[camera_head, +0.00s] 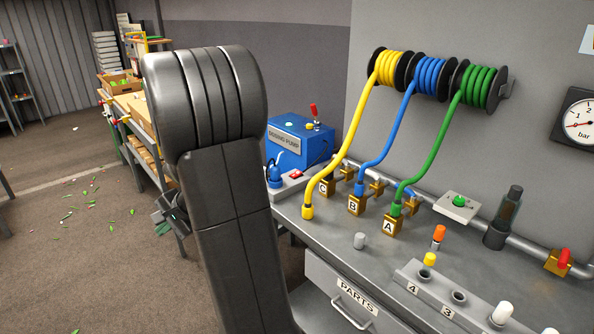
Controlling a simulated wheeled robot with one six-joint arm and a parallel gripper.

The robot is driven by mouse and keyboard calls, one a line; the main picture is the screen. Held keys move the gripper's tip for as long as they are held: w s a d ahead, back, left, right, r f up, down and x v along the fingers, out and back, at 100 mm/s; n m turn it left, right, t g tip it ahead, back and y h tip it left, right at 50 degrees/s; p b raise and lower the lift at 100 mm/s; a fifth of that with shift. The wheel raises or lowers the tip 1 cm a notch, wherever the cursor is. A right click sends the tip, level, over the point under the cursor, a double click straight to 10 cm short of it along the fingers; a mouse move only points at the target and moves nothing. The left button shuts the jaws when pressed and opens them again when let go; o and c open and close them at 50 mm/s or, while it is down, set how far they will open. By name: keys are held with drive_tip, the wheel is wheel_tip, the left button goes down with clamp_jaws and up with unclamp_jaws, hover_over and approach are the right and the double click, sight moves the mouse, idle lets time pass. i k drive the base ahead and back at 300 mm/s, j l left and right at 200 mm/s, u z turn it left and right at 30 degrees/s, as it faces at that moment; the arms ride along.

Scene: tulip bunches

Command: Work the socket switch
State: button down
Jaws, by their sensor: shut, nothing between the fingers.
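A pale socket block (288,184) lies on the bench's far left corner, just right of my arm. A red switch (296,173) sits on its top, and a blue plug (274,177) stands in it. Which way the switch is tipped is too small to tell. My arm hides part of the block's left side. My gripper (160,220) shows small and dark at the left edge of my arm, partly hidden behind it. It is shut and empty, well to the left of the socket block and apart from it.
A blue dosing pump (300,142) stands behind the socket block. A wooden workbench (130,105) is at left.

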sight(298, 173)
drive_tip(key=i+j, duration=0.2)
drive_tip(key=i, duration=0.2)
drive_tip(key=i+j, duration=0.2)
drive_tip(key=i, duration=0.2)
drive_tip(key=i+j, duration=0.2)
drive_tip(key=i, duration=0.2)
drive_tip(key=z, duration=1.6)
